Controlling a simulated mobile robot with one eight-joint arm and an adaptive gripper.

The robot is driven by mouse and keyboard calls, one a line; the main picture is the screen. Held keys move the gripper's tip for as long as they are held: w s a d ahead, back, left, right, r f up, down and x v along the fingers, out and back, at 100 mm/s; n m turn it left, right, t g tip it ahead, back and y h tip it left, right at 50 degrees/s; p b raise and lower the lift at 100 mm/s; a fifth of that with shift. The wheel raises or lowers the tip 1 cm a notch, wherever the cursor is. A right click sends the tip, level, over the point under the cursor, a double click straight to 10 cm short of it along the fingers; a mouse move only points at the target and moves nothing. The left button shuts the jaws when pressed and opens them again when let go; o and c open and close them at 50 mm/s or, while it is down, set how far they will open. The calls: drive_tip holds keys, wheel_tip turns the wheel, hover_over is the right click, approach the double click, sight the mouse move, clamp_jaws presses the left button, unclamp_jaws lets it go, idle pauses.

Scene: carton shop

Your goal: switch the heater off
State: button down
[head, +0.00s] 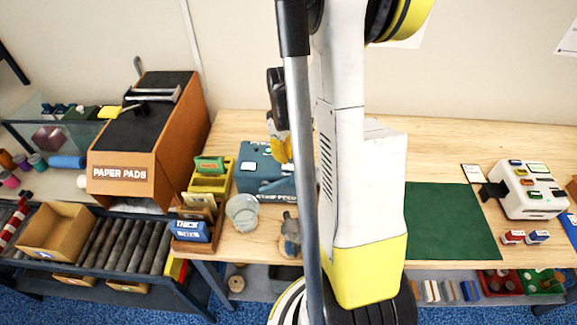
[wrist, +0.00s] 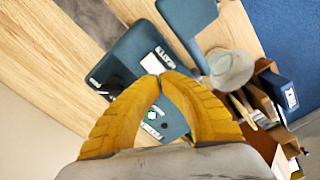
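A teal device (head: 252,160) stands on the wooden bench; I take it to be the heater, though its lettering is not clearly readable. In the wrist view the teal device (wrist: 128,58) lies behind my fingers, with a white label and a small green-and-white spot (wrist: 152,115) showing between them. I cannot tell whether that spot is a switch. My gripper (wrist: 165,78) points down at the device with its yellow fingertips together and nothing seen between them. In the head view my gripper (head: 279,148) hangs just over the device, partly hidden by my arm. Contact cannot be told.
A clear jar (head: 242,214) stands in front of the device. Left of it is a wooden holder (head: 190,245) with boxes. A white machine with coloured buttons (head: 530,192) stands at the right, beside a clear green mat (head: 450,222). A brown PAPER PADS unit (head: 150,150) is at far left.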

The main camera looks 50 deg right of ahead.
sight(285, 166)
drive_tip(key=shift+f+b, duration=1.45)
drive_tip(key=shift+f, duration=0.15)
idle(0.5)
drive_tip(key=shift+r, duration=0.15)
drive_tip(key=shift+r+p, duration=2.35)
drive_tip(key=shift+r, duration=1.1)
